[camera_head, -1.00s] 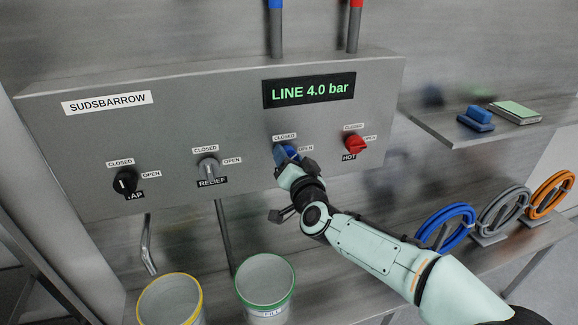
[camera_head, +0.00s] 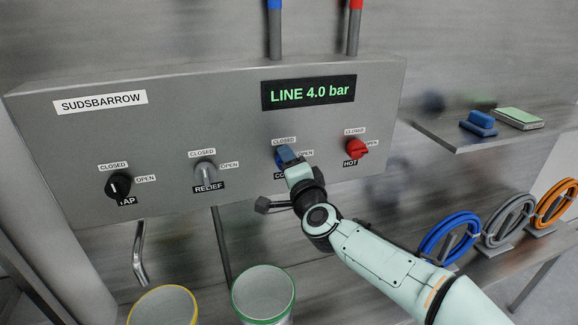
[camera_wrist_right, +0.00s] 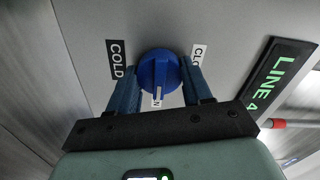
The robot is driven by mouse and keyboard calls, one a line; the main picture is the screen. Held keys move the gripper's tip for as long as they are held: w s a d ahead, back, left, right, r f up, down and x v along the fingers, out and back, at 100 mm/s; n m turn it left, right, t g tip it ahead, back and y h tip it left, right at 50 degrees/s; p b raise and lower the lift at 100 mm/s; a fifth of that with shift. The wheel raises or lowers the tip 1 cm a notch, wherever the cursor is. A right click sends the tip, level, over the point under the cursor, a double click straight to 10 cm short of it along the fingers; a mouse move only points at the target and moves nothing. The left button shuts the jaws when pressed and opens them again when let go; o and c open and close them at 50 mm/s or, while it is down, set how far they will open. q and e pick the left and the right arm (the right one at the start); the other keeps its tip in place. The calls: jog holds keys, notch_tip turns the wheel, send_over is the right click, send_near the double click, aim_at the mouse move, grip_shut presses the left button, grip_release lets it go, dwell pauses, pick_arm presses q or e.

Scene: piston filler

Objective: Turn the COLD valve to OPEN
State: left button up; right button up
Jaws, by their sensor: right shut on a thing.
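The blue COLD valve knob (camera_head: 282,157) is on the grey panel, third from the left, between RELIEF and HOT. My right gripper (camera_head: 290,160) is at this knob and partly covers it and its COLD label. In the right wrist view the blue knob (camera_wrist_right: 160,72) sits between the two fingers of my right gripper (camera_wrist_right: 161,82), which are shut on its sides. There the knob's ridge appears to run down toward a partly covered label ending in N. The CLOSED label (camera_wrist_right: 197,62) is to the right. My left gripper is not in view.
The red HOT knob (camera_head: 356,149) is close on the right; the RELIEF knob (camera_head: 206,172) and black TAP knob (camera_head: 118,186) are on the left. The display (camera_head: 309,93) reads LINE 4.0 bar. Buckets stand below, and a shelf and coiled hoses are at the right.

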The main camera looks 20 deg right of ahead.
dwell(0.4)
jog(key=o, duration=1)
jog(key=shift+o, duration=0.2)
jog(key=shift+s, duration=0.1)
jog(key=s+b, duration=0.1)
jog(key=s, duration=1.2)
jog(key=shift+d, duration=0.2)
jog(key=shift+s, duration=0.1)
